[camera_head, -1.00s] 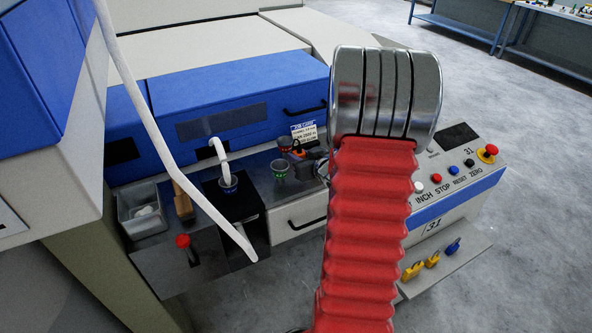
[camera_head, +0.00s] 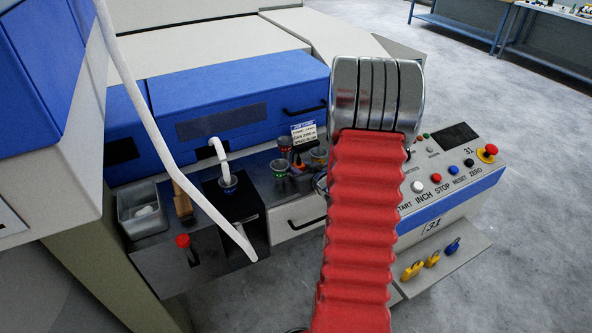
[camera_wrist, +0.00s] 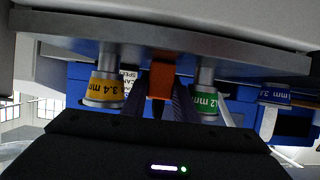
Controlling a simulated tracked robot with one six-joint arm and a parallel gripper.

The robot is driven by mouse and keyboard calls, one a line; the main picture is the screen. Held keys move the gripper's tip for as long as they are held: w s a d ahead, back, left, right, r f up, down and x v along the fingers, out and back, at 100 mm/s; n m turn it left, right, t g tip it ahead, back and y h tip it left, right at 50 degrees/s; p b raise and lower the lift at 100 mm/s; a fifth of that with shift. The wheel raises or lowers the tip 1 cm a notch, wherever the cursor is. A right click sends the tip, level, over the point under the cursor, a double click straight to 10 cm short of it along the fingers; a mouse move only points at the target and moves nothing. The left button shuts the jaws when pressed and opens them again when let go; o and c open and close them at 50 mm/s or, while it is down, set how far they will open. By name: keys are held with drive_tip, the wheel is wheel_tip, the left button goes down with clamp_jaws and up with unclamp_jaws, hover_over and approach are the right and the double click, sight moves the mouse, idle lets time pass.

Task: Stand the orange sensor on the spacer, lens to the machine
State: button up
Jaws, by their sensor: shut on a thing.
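The orange sensor (camera_wrist: 162,76) is in the middle of the wrist view, between the two dark fingers of my gripper (camera_wrist: 163,98), which is shut on it. Its lens cannot be made out. Ring-labelled spacers stand on the grey shelf: a yellow one marked 3.4 mm (camera_wrist: 104,88), a green one (camera_wrist: 207,103) and a blue one (camera_wrist: 275,95). They look upside down in the wrist view. The sensor appears between the yellow and green ones; whether it touches the shelf is unclear. In the head view the yellow (camera_head: 319,155) and green (camera_head: 278,168) ones show beside my arm.
A white sliver tube (camera_head: 218,150) runs into a cup (camera_head: 229,184) left of the spacers. A white printed card (camera_head: 304,133) stands behind them. A grey bin (camera_head: 130,225), a red-knobbed lever (camera_head: 184,242) and the button panel (camera_head: 455,180) flank the shelf.

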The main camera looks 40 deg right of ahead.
drive_tip(key=shift+f, duration=0.1)
drive_tip(key=o, duration=0.8)
drive_tip(key=v, duration=1.2)
drive_tip(key=shift+d, duration=0.1)
drive_tip(key=shift+s, duration=0.1)
drive_tip(key=w+a+r+g+h, duration=0.1)
drive_tip(key=w+a+r+g, duration=0.25)
drive_tip(key=a+r, duration=0.9)
drive_tip(key=s+a+n+g+y, duration=0.1)
drive_tip(key=s+a, duration=0.3)
drive_tip(key=a, duration=0.4)
drive_tip(key=s+a+r+n+g+y, duration=0.1)
drive_tip(key=s+a+y, duration=0.1)
drive_tip(key=s+a, duration=0.3)
drive_tip(key=s+a+n+g+y, duration=0.1)
drive_tip(key=s+a, duration=0.4)
drive_tip(key=a, duration=0.6)
drive_tip(key=shift+s+r+g+y, duration=0.15)
drive_tip(key=shift+r+g+y, duration=0.25)
drive_tip(key=shift+y, duration=0.1)
